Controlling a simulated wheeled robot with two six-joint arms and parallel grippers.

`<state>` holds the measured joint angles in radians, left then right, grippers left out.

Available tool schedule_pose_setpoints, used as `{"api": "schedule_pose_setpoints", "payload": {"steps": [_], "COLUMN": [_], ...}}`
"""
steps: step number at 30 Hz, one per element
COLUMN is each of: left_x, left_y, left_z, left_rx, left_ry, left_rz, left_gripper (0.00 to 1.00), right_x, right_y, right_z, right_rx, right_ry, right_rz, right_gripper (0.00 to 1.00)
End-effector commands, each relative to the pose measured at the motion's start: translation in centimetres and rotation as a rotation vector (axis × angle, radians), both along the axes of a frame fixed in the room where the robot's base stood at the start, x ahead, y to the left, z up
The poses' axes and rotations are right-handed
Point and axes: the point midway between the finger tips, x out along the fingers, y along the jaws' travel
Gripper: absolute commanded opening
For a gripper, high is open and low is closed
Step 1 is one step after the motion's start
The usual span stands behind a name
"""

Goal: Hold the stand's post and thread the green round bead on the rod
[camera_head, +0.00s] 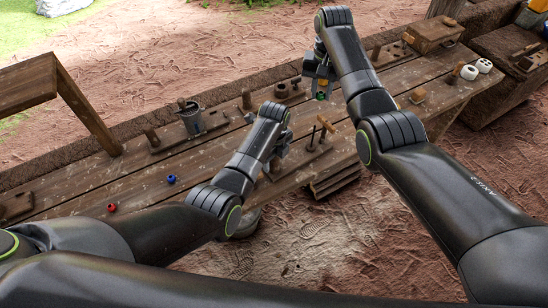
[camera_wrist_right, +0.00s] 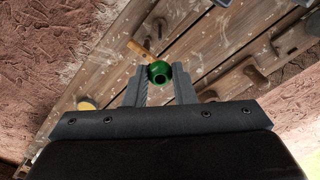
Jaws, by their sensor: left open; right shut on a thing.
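The stand (camera_head: 296,160) is a wooden base with upright wooden pieces, near the table's front edge. One upright (camera_head: 325,125) has a lighter top; I cannot tell whether it is post or rod. My left gripper (camera_head: 278,160) is open beside the stand, left of the uprights. The arm partly hides its fingers and the stand's left part.
A red bead (camera_head: 111,208) and a blue bead (camera_head: 171,180) lie on the table's left part. White round pieces (camera_head: 469,72) and a wooden box (camera_head: 434,35) are at the right.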

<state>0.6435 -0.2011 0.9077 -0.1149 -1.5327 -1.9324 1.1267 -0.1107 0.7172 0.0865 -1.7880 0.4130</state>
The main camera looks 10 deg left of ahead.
Motion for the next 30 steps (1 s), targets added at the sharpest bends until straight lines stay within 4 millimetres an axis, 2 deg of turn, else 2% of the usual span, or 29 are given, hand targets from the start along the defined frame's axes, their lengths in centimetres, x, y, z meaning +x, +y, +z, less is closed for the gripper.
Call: {"api": "schedule_pose_setpoints", "payload": {"steps": [3,15,30], "left_x": [0.02,0.01,0.01], "left_y": [0.02,0.03,0.03], "left_z": [0.02,0.04,0.05], "left_rx": [0.000,0.001,0.001], "left_ry": [0.000,0.000,0.000], "left_rz": [0.000,0.000,0.000], "left_gripper": [0.51,0.00,0.00], "right_x": [0.00,0.00,0.00], "right_y": [0.00,0.00,0.00], "right_z": [0.00,0.01,0.01], "right_rx": [0.000,0.000,0.000], "right_ry": [0.000,0.000,0.000], "right_rz": [0.000,0.000,0.000], "right_gripper": [0.02,0.02,0.02]}}
